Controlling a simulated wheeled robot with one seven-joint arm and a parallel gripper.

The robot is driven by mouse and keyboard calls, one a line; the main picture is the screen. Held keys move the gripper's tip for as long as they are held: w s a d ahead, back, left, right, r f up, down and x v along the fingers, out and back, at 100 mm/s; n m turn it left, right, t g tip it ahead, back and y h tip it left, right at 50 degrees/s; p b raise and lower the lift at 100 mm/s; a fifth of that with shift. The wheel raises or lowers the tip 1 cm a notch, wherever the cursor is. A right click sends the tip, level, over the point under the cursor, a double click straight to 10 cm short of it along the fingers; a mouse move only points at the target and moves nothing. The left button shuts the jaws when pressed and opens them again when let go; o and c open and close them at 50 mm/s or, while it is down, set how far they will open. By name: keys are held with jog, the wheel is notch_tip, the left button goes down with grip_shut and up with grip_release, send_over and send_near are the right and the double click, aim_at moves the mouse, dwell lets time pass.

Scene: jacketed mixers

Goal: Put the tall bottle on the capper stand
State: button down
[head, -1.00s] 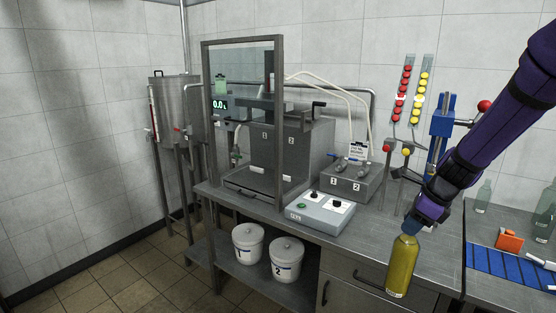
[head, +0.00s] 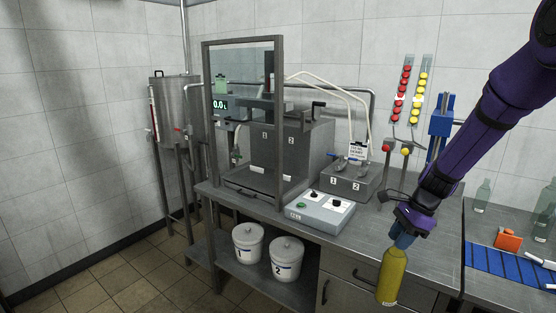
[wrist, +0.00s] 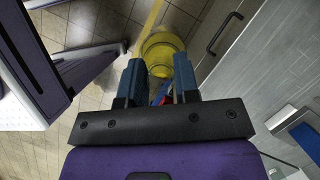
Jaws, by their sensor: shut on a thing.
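The tall bottle (head: 391,278), filled with yellow, hangs below my gripper (head: 403,241) in the head view, in front of the bench's front edge. It leans slightly. In the wrist view my gripper (wrist: 158,78) is shut on the top of the bottle (wrist: 163,48), with the floor beyond. A blue upright device (head: 440,125), which looks like the capper, stands at the back of the bench to the right. My arm hides its lower part, so I cannot see its stand clearly.
A grey control box (head: 320,212) and a valve block (head: 352,183) sit on the bench left of my arm. A framed filling machine (head: 295,150) is further left. An orange block (head: 508,241), a blue ribbed mat (head: 500,262) and clear bottles (head: 483,196) are at right.

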aim_at(381, 275)
jog(key=f+n+g, duration=0.1)
jog(key=f+n, duration=0.1)
jog(key=w+f+n+g, duration=0.1)
jog(key=f+n, duration=0.1)
jog(key=n, duration=0.1)
jog(key=a+f+n+g+h, duration=0.1)
jog(key=f+n, duration=0.2)
jog(key=shift+w+a+f, duration=0.1)
jog(key=shift+w, duration=0.2)
jog(key=f+n+h, duration=0.1)
jog(key=f+n, duration=0.1)
jog(key=n, duration=0.1)
jog(key=f+n+g+h, duration=0.1)
jog(key=f+n, duration=0.1)
jog(key=f, duration=0.1)
jog(key=f+n+h, duration=0.1)
jog(key=f+n, duration=0.1)
jog(key=n, duration=0.1)
jog(key=shift+w+a+f+n, duration=0.25)
jog(key=shift+w+n, duration=0.05)
jog(key=shift+w, duration=0.05)
jog(key=shift+w+f+n+h, duration=0.1)
jog(key=shift+f+n+h, duration=0.2)
jog(key=shift+f+n, duration=0.15)
jog(key=shift+d, duration=0.1)
